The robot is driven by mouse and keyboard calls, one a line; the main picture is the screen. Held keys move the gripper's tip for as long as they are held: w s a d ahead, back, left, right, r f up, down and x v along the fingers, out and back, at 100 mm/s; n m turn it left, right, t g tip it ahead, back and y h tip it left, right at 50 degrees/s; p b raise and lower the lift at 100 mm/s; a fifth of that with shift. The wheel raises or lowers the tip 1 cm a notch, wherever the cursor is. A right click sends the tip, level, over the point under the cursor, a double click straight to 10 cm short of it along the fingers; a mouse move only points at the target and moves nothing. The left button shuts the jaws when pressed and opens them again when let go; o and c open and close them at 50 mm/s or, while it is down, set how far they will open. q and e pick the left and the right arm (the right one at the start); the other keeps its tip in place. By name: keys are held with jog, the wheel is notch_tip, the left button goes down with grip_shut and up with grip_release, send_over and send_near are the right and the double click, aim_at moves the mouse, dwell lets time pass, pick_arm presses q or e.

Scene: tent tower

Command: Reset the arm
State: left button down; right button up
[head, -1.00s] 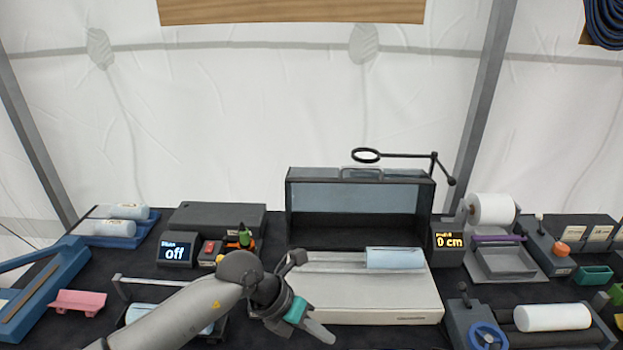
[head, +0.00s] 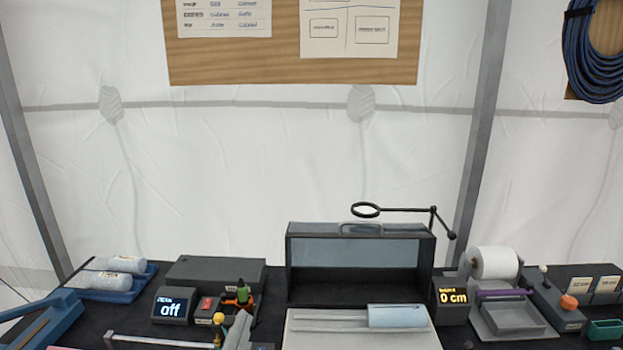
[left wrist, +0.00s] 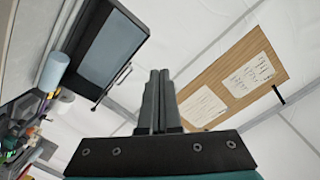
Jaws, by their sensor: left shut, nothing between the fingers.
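My left gripper (left wrist: 157,75) shows in the left wrist view with its two grey fingers together and nothing between them. It points up, clear of the table, with the tent wall and wooden board beyond it. In the head view, a small grey piece at the bottom edge, left of the pale machine, may be part of my left arm. My right gripper is in neither view.
A dark clear-fronted box (head: 361,229) stands behind a pale bed (head: 310,339) with a light blue roll (head: 397,316). A magnifier (head: 366,210) sticks up behind. Displays (head: 170,308), a white roll (head: 494,262) and rolls on a blue tray (head: 112,293) flank it. A wooden board (head: 290,95) hangs above.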

pick_arm(q)
jog(key=s+a+f+n+g+y, duration=0.2)
jog(key=s+a+f+n+g, duration=0.4)
jog(key=s+f, duration=0.4)
jog(key=s+d+f+g+h, duration=0.1)
jog(key=s+f+g, duration=0.25)
jog(key=s, duration=0.35)
jog(key=s+f+g+h, duration=0.1)
jog(key=s+f+g, duration=0.25)
jog(key=s, duration=0.25)
notch_tip(320, 180, down, 28)
jog(key=s+g+b, duration=0.2)
jog(key=b, duration=0.6)
jog(key=s+a+f+b, duration=0.1)
jog(key=s+f+b, duration=0.2)
jog(key=s+f, duration=0.5)
jog(key=s+a+f+g+b, duration=0.1)
jog(key=s+f+b, duration=0.3)
jog(key=s+f, duration=0.4)
notch_tip(320, 180, down, 7)
jog(key=shift+a+r+y, duration=0.1)
jog(key=shift+a+y, duration=0.2)
jog(key=shift+d, duration=0.1)
